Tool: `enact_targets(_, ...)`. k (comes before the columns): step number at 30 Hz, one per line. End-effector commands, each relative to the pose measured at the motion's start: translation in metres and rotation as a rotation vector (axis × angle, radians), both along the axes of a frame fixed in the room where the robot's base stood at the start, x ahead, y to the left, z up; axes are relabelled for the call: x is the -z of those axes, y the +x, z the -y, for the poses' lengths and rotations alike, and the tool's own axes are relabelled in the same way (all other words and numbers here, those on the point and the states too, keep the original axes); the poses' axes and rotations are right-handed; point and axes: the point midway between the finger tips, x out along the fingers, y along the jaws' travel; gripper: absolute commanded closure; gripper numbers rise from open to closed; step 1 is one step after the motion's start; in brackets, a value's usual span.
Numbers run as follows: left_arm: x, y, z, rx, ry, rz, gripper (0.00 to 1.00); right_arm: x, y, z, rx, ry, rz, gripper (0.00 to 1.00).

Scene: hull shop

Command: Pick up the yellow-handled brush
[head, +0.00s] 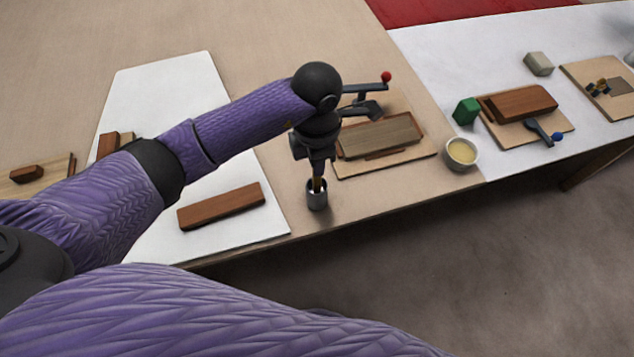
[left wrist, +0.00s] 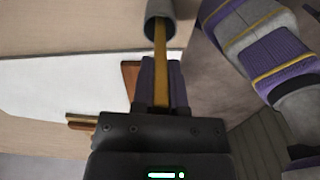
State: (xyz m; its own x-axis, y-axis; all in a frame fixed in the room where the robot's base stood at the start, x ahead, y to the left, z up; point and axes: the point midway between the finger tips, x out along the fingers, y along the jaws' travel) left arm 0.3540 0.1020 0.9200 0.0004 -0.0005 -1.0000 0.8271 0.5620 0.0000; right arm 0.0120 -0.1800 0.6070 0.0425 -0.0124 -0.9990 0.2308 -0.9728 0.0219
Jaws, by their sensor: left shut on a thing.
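The yellow-handled brush stands in a small grey metal cup (head: 317,196) near the table's front edge. Its yellow handle (head: 317,184) shows just above the cup's rim; the rest is hidden by my gripper and the cup. My left gripper (head: 317,168) is right above the cup, pointing down, shut on the handle. In the left wrist view the handle (left wrist: 160,48) runs from between the fingers (left wrist: 160,85) into the mouth of the cup (left wrist: 160,12). The brush's lower end is inside the cup and hidden. My right gripper is not in view.
A brown wooden bar (head: 220,206) lies on the white sheet (head: 262,228) left of the cup. A board with a wooden block (head: 380,137) lies behind to the right. A bowl (head: 461,153), green block (head: 466,111) and blue-tipped tool (head: 543,132) are farther right.

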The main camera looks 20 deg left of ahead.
Motion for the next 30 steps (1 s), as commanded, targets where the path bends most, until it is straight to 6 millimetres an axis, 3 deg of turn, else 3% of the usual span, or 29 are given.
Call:
enact_targets(7,-0.007,0.0,0.0,0.0,-0.001,0.002,1.0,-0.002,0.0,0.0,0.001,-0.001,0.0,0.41)
enact_targets(15,-0.076,0.001,0.0,0.003,0.0,0.005,1.0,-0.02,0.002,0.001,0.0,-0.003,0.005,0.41)
enact_targets(18,-0.093,0.001,0.0,0.002,0.0,0.002,1.0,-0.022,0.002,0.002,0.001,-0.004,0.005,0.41)
enact_targets(30,-0.1,0.0,0.0,0.003,0.001,-0.001,1.0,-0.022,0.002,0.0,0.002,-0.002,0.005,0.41)
